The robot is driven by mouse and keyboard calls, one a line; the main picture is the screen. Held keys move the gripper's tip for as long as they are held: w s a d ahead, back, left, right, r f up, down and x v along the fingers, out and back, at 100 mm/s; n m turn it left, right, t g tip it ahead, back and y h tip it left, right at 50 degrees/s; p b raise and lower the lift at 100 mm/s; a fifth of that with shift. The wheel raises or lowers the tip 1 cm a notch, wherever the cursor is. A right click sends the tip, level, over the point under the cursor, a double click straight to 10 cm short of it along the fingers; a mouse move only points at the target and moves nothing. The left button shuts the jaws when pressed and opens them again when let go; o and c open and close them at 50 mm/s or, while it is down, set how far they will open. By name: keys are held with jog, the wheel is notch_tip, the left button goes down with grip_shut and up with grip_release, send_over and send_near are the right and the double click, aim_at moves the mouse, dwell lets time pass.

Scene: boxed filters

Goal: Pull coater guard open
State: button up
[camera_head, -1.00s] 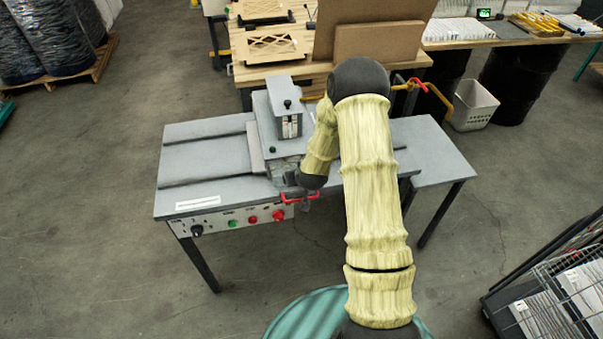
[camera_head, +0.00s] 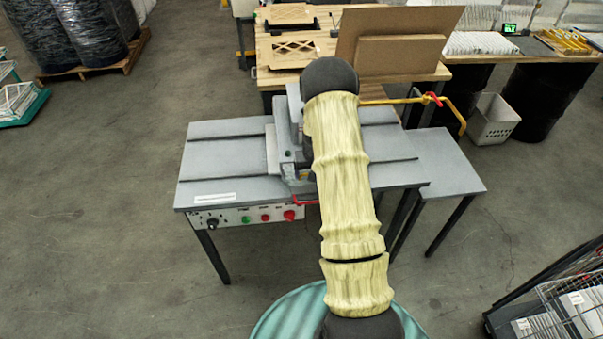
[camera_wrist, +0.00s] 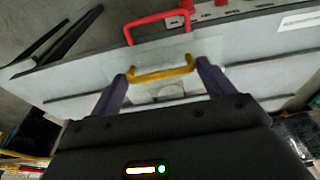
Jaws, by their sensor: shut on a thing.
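The coater (camera_head: 230,160) is a grey table-like machine with a raised grey head (camera_head: 288,125), partly hidden behind my arm. In the wrist view, a yellow handle (camera_wrist: 160,74) stands on a pale panel (camera_wrist: 205,47), which looks like the guard. My gripper (camera_wrist: 164,72) is shut on this yellow handle, one finger at each end of it. A red handle (camera_wrist: 158,22) shows beyond it at the machine's front edge; it also shows in the head view (camera_head: 305,201). My gripper and the yellow handle are hidden behind my arm in the head view.
A control panel (camera_head: 245,217) with buttons runs along the coater's front. A yellow pipe with a red lever (camera_head: 432,98) sticks out at right. A workbench (camera_head: 290,45) with brown boards (camera_head: 400,40) stands behind. A wire cart (camera_head: 560,300) is at lower right.

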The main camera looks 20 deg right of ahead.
jog(key=shift+w+r, duration=0.1)
jog(key=shift+r, duration=0.05)
dwell(0.4)
jog(key=o, duration=1.2)
jog(key=shift+c, duration=0.2)
jog(key=d+b+v, duration=0.1)
jog(key=b+v, duration=0.4)
jog(key=v, duration=1.2)
jog(key=shift+w+a+r+b, duration=0.2)
jog(key=shift+a+b, duration=0.1)
jog(key=s+a+f+n+b, duration=0.1)
jog(key=s+a, duration=0.8)
jog(key=s, duration=0.1)
jog(key=s+a+f+n+b, duration=0.1)
jog(key=s+a+f+n, duration=0.1)
jog(key=s+a, duration=0.7)
jog(key=shift+s+n+y, duration=0.3)
jog(key=shift+s+y, duration=0.1)
jog(key=shift+s, duration=0.6)
